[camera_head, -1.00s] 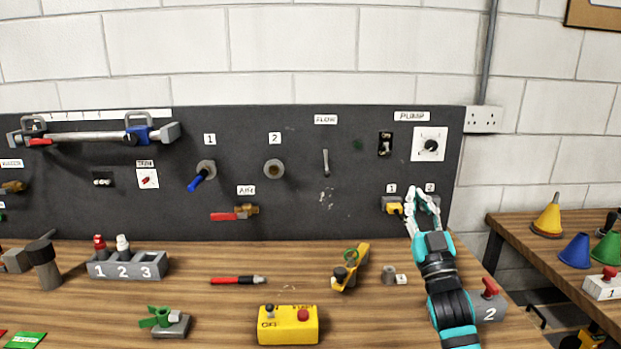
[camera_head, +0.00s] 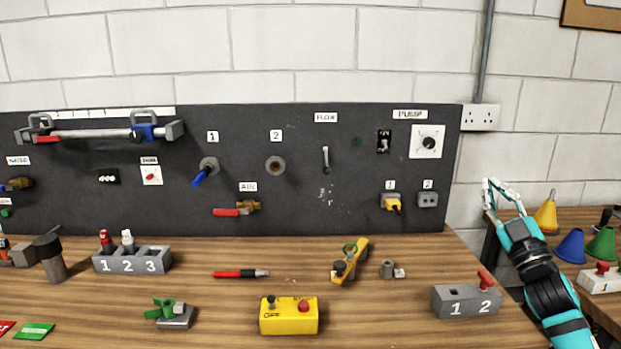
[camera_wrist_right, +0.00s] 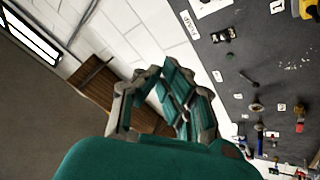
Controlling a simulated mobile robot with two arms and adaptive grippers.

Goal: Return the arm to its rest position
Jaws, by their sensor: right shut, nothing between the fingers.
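My right gripper (camera_head: 503,193) is at the right of the head view, in front of the white wall. It is past the right end of the dark panel, above the gap between the two tables. It is shut and empty, touching nothing that I can see. In the right wrist view its fingers (camera_wrist_right: 168,85) show with the white wall behind them. My left gripper is not in view.
The dark panel (camera_head: 300,217) stands at the back of the wooden table (camera_head: 230,310). A yellow box (camera_head: 288,322) and a grey two-slot holder (camera_head: 450,300) stand on it. A side table at right bears yellow (camera_head: 546,216), blue (camera_head: 571,247) and green (camera_head: 603,245) cones.

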